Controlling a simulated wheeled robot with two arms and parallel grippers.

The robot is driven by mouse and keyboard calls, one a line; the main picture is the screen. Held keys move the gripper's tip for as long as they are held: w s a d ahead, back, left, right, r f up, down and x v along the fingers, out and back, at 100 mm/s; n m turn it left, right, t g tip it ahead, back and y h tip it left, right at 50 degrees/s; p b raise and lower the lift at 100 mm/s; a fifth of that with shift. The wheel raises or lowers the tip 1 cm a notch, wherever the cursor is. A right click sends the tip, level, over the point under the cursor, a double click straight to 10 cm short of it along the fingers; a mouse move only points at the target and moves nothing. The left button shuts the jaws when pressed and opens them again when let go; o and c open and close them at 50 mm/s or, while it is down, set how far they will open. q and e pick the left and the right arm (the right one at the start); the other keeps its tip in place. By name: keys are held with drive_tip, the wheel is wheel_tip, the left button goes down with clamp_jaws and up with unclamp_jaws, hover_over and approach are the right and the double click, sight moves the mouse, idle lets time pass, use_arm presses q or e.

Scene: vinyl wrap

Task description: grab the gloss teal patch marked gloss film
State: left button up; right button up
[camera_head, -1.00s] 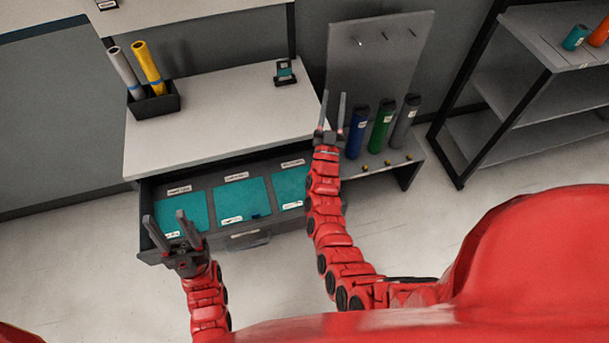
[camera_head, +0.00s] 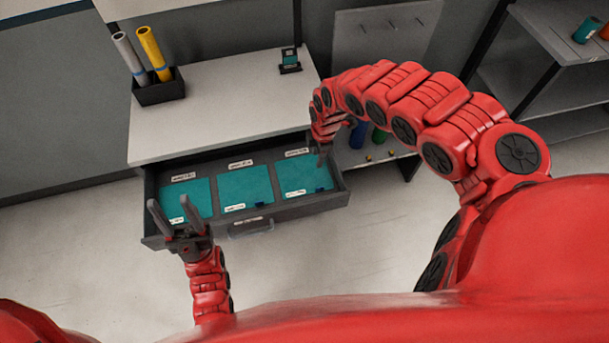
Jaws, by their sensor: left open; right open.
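Three teal patches lie side by side in the open drawer: a left patch (camera_head: 188,192), a middle patch (camera_head: 244,188) and a right patch (camera_head: 303,174). Each has small white labels, too small to read, so I cannot tell which is marked gloss film. My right gripper (camera_head: 322,157) points down by the right patch's far right corner; it is open and mostly hidden by its arm. My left gripper (camera_head: 170,208) is open and empty over the drawer's front left, its fingers covering part of the left patch's near edge.
The grey drawer (camera_head: 262,213) has raised walls and dividers. The white worktop (camera_head: 225,115) above holds a black holder (camera_head: 160,92) with a grey and a yellow roll, and a small dark stand (camera_head: 289,62). Blue and green rolls stand behind my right arm. A shelf rack is at right.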

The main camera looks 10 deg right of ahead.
drive_tip(key=s+d+f+b, duration=0.1)
drive_tip(key=s+d, duration=0.1)
drive_tip(key=d, duration=0.1)
drive_tip(key=b, duration=0.8)
approach(322, 183)
drive_tip(key=shift+s+a+f+g+h, duration=0.2)
drive_tip(key=shift+s+f, duration=0.1)
drive_tip(key=shift+s, duration=0.3)
drive_tip(key=shift+s+a+f+g+h, duration=0.1)
drive_tip(key=shift+s+a+f+g, duration=0.1)
drive_tip(key=shift+s+f, duration=0.25)
drive_tip(key=shift+w+a+f+p, duration=0.1)
drive_tip(key=shift+a+f+p, duration=0.05)
drive_tip(key=shift+f, duration=0.7)
drive_tip(key=shift+w+a+f+p, duration=0.1)
drive_tip(key=shift+f+p, duration=0.05)
drive_tip(key=shift+f, duration=0.7)
drive_tip(key=shift+s+d+f, duration=0.1)
drive_tip(key=shift+f, duration=0.65)
clamp_jaws()
